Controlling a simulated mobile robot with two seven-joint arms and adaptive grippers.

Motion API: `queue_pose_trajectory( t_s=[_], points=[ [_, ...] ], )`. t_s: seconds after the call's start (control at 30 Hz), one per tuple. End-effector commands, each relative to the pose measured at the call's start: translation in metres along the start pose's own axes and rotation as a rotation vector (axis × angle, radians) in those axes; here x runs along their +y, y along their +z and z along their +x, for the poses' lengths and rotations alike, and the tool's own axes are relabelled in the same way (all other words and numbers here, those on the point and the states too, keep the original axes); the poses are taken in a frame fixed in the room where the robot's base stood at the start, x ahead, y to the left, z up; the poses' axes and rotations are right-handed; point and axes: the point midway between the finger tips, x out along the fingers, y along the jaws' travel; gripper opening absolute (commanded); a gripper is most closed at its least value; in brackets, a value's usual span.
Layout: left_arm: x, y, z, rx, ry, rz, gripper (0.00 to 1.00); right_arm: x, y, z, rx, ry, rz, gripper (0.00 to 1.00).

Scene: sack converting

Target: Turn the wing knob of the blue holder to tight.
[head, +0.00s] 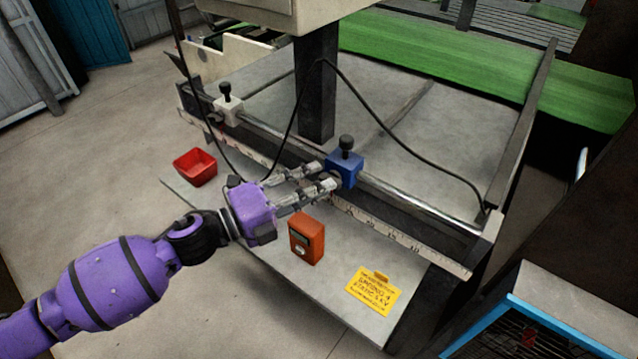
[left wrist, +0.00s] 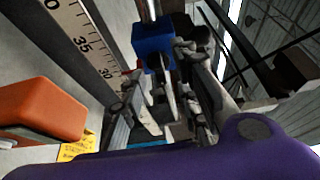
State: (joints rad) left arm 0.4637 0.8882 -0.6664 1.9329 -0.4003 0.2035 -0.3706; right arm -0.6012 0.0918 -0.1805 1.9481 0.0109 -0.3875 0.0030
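The blue holder (head: 343,169) sits on the rail along the machine's front edge, with a black knob (head: 346,142) standing on top. It also shows in the left wrist view (left wrist: 152,42). My left gripper (head: 327,175) reaches it from the left, fingers apart with a gap between them, tips at the holder's front left side. In the left wrist view the fingers (left wrist: 172,88) extend toward the holder's underside. The wing knob is not clearly seen; the fingers cover that area, and I cannot tell whether they touch it. My right gripper is out of view.
A white holder (head: 228,108) sits farther left on the rail. An orange device (head: 306,240) stands just below my gripper on the grey shelf, beside a yellow label (head: 373,290). A red bin (head: 195,167) is at left. A black cable hangs across the machine behind the holder.

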Motion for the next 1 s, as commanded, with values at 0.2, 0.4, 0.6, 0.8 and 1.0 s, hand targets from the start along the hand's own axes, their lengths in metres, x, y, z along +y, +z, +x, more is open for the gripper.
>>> queue_pose_trajectory(
  t_s=[0.2,0.4,0.6,0.8,1.0],
  points=[
    [0.0002,0.0001,0.0146,-0.001,0.001,-0.001,0.29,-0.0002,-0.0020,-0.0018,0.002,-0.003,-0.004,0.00],
    [0.0013,0.0000,0.0149,-0.002,0.002,-0.002,0.29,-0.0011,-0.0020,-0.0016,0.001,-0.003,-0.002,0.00],
    [0.0012,0.0000,0.0148,-0.001,0.002,-0.002,0.07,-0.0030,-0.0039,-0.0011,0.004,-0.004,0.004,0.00],
    [0.0010,0.0000,0.0147,-0.001,0.001,-0.002,0.00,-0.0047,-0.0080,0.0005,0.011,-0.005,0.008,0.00],
    [0.0017,0.0000,0.0146,-0.001,-0.005,-0.019,0.00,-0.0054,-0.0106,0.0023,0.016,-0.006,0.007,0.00]
  ],
)
